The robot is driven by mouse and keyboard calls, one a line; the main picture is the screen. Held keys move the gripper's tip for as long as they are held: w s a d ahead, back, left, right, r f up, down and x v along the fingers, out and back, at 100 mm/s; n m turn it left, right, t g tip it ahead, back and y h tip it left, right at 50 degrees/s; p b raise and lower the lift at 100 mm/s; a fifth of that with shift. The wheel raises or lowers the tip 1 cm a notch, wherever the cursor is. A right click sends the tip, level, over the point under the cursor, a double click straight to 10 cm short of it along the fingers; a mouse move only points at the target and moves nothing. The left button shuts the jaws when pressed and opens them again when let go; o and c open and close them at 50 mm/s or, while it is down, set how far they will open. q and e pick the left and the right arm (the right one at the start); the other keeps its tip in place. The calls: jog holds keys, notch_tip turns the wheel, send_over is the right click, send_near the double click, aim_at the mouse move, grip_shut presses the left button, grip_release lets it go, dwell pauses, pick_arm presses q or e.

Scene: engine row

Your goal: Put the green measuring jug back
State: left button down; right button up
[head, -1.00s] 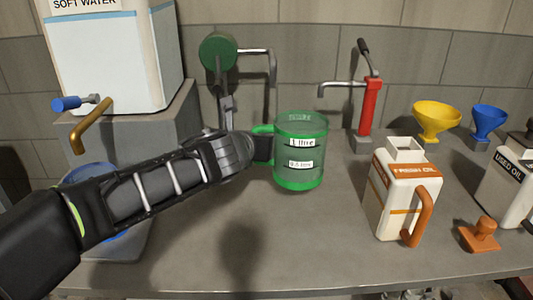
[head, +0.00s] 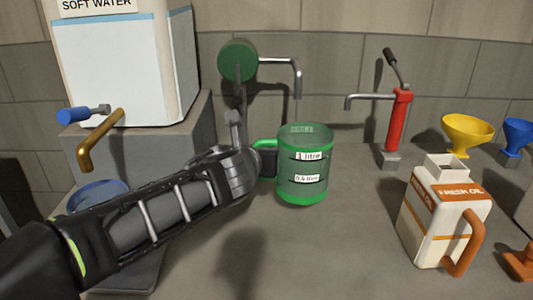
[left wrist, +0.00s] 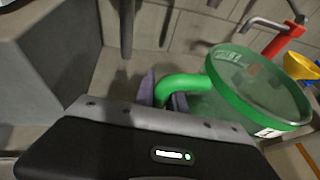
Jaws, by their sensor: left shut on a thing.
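The green measuring jug (head: 303,165) is upright, see-through, with a green rim and base and white labels, one reading "1 litre". My left gripper (head: 265,158) is shut on its handle, at the jug's left side. In the left wrist view the gripper's pads (left wrist: 163,92) close around the green handle (left wrist: 182,86), and the jug's rim (left wrist: 262,85) shows to the right. I cannot tell for sure whether the jug's base touches the bench. My right gripper is not in view.
A green-topped tap (head: 238,62) stands behind the jug, and a red hand pump (head: 397,120) behind right. The white fresh oil can (head: 440,212) is at right, near yellow (head: 467,132) and blue (head: 516,134) funnels. The soft water tank (head: 125,65) with brass spout is left. The front bench is clear.

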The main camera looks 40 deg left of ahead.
pick_arm(q)
jog(key=w+a+f+b, duration=0.1)
jog(key=w+a+f, duration=0.2)
jog(key=w+a, duration=0.6)
jog(key=shift+w, duration=1.5)
jog(key=shift+f+b, duration=0.1)
jog(key=shift+b, duration=0.2)
notch_tip(320, 180, down, 4)
jog(key=b, duration=0.3)
jog(key=shift+r, duration=0.25)
jog(key=shift+w+a+f, duration=0.1)
jog(key=shift+a+f, duration=0.05)
jog(key=shift+f, duration=0.1)
jog(key=shift+r, duration=0.1)
